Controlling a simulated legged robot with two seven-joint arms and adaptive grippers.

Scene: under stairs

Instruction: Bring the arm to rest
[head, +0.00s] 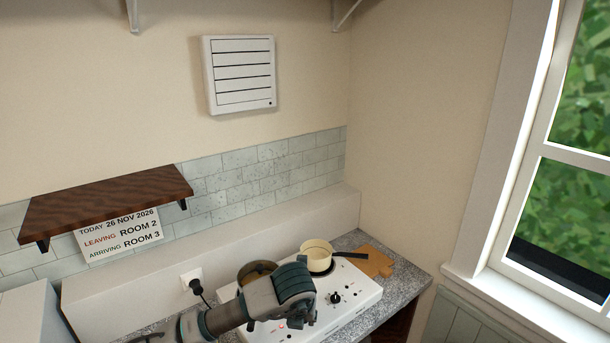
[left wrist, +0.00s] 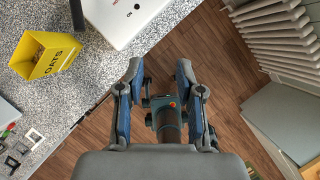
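My left gripper (left wrist: 159,68) shows in the left wrist view with its two fingers wide apart. Nothing is between the fingertips; the wooden floor (left wrist: 205,70) shows beyond them, past the counter edge. A grey and teal part of my own body lies below, between the fingers. In the head view one of my arms crosses the bottom, bent in front of the hob (head: 355,300) and hiding part of it. I make out no clear gripper there. My right gripper cannot be seen.
On the hob stand a cream saucepan (head: 316,257) and a brown pan (head: 256,270) partly behind my arm. A wooden board (head: 372,262) lies at the right. A radiator (left wrist: 278,35) is across the floor.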

